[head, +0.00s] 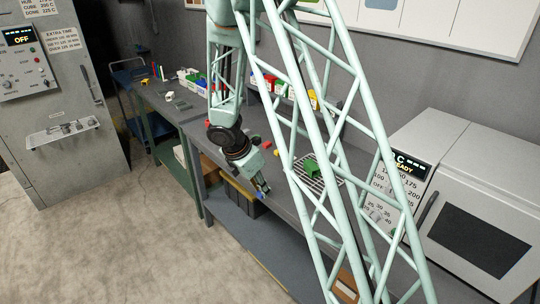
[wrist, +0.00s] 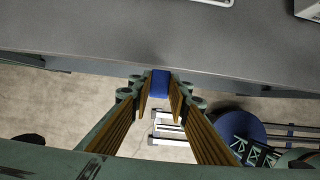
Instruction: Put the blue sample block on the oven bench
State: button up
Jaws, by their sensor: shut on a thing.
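The blue sample block (wrist: 160,84) is between the fingertips of my gripper (wrist: 160,98) in the wrist view. In the head view the block is a small blue patch (head: 260,194) at the tip of my gripper (head: 262,187), in front of the grey bench's front edge. The grey bench top (wrist: 110,35) fills the upper part of the wrist view. Floor shows below the block there, so it hangs off the bench edge. The bench that runs toward the white oven (head: 480,200) is this grey bench (head: 283,196), partly hidden by my arm.
A green block (head: 311,167) lies on a dark slatted rack (head: 328,181). Small red pieces (head: 266,145) lie behind my gripper. Coloured bins (head: 195,78) line the back. A grey cabinet oven (head: 60,110) reading OFF stands left. The bench's front strip near my gripper looks clear.

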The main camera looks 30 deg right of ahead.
jog(key=shift+w+d, duration=0.1)
jog(key=p, duration=0.2)
send_near(272, 178)
jog(key=shift+w+d+f, duration=0.1)
jog(key=shift+d+f, duration=0.8)
jog(key=shift+w+d, duration=0.15)
jog(key=shift+w, duration=0.05)
jog(key=shift+w+d+f, duration=0.15)
jog(key=shift+f, duration=0.05)
jog(key=shift+f+b, duration=0.45)
jog(key=shift+f, duration=1.1)
jog(key=shift+f, duration=0.2)
jog(key=o, duration=0.8)
jog(key=shift+o, duration=0.2)
